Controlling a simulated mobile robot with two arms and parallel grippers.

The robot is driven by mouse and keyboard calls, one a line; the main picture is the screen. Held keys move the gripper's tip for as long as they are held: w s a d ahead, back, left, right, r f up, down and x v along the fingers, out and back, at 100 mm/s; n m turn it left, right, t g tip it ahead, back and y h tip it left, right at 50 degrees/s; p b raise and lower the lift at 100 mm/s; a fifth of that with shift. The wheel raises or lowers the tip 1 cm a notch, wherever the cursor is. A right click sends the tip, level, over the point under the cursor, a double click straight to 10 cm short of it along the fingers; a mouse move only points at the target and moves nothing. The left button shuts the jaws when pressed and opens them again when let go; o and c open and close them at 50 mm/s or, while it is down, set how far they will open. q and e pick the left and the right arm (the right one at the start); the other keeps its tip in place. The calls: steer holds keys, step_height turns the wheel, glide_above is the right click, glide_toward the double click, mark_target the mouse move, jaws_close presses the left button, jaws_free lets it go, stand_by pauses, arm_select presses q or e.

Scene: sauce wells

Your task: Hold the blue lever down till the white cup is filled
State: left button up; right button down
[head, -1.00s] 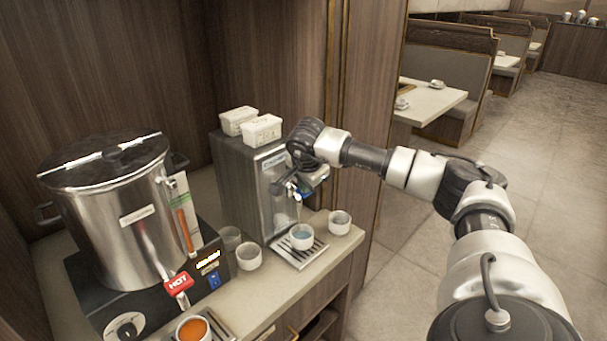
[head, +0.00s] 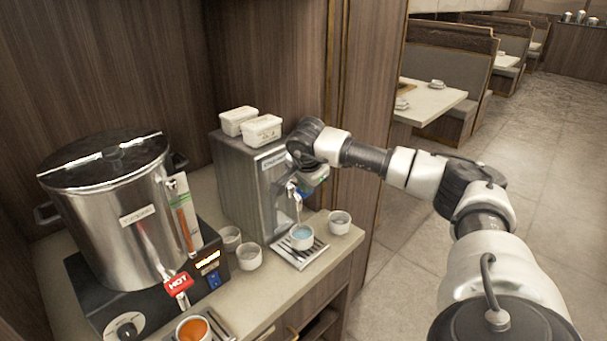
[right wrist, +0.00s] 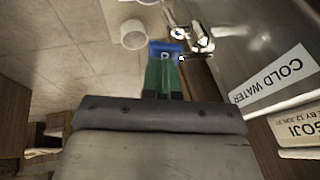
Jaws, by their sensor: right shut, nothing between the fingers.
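The white cup (head: 302,239) stands upright on the drip tray (head: 291,258) under the cold water dispenser (head: 246,183). It holds blue-tinted water; its exact level is hard to read. A thin pale streak, apparently water, runs from the tap toward the cup. The blue lever (right wrist: 165,49) shows in the right wrist view, right at the tips of my right gripper (right wrist: 163,70). These fingers are shut and empty, against or just above the lever; contact is hard to tell. In the head view my right gripper (head: 304,188) is at the dispenser's front. My left gripper is out of view.
More white cups stand beside the tray, one to the right (head: 340,222) and two to the left (head: 249,257). A steel hot pot (head: 125,225) and a cup of orange liquid (head: 193,329) are at left. Two white tubs (head: 262,131) sit on the dispenser.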

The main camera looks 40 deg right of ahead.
steer(key=shift+r+p, duration=0.65)
steer(key=shift+r, duration=0.25)
steer(key=shift+r+p, duration=0.4)
step_height(320, 180, up, 3)
steer(key=shift+f+p, duration=0.15)
steer(key=shift+p, duration=0.95)
steer(key=w+b+v, duration=0.1)
steer(key=b+v, duration=0.2)
steer(key=v, duration=0.7)
steer(key=shift+w+r, duration=0.2)
steer(key=shift+r, duration=0.1)
